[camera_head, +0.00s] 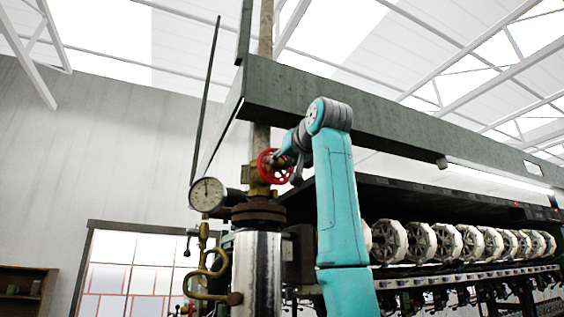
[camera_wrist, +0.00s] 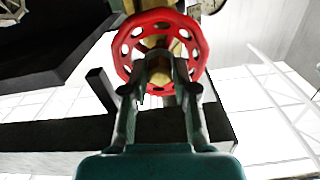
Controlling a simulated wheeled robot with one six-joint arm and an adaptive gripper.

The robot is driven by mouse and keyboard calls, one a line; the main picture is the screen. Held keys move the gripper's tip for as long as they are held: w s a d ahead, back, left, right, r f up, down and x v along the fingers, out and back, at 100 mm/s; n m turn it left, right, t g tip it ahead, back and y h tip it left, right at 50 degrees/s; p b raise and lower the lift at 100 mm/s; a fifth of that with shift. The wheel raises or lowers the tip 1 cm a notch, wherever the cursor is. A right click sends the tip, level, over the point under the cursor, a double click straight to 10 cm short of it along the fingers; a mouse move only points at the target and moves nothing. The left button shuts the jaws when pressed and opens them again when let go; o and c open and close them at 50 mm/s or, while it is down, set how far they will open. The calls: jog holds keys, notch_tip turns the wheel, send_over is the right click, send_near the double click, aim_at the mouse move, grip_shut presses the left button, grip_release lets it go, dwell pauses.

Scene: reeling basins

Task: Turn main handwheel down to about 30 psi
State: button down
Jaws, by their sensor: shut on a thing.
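The red main handwheel (camera_head: 264,167) is on a brass valve on the upright pipe, above a rusty flange. In the wrist view the handwheel (camera_wrist: 193,38) is straight ahead, with round holes in its face. My gripper (camera_head: 284,163) comes at it from the right. In the wrist view my gripper (camera_wrist: 160,78) is shut on the handwheel near its hub and lower rim. The fingers hide part of the wheel's middle. A round pressure gauge (camera_head: 208,194) with a white dial is left of the valve. Its needle points roughly upward, but the numbers are too small to read.
A dark beam (camera_head: 380,118) runs overhead, close above my arm. A reeling machine with several pale reels (camera_head: 419,241) stands at the right. Curved brass piping (camera_head: 205,270) hangs below the gauge. A shiny metal cylinder (camera_head: 257,275) stands under the flange.

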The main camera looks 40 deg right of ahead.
jog(key=m, duration=1.4)
jog(key=shift+m, duration=0.3)
jog(key=m, duration=0.5)
jog(key=shift+f, duration=0.1)
jog(key=m, duration=0.6)
jog(key=c, duration=1)
grip_release()
jog(key=shift+c, duration=0.2)
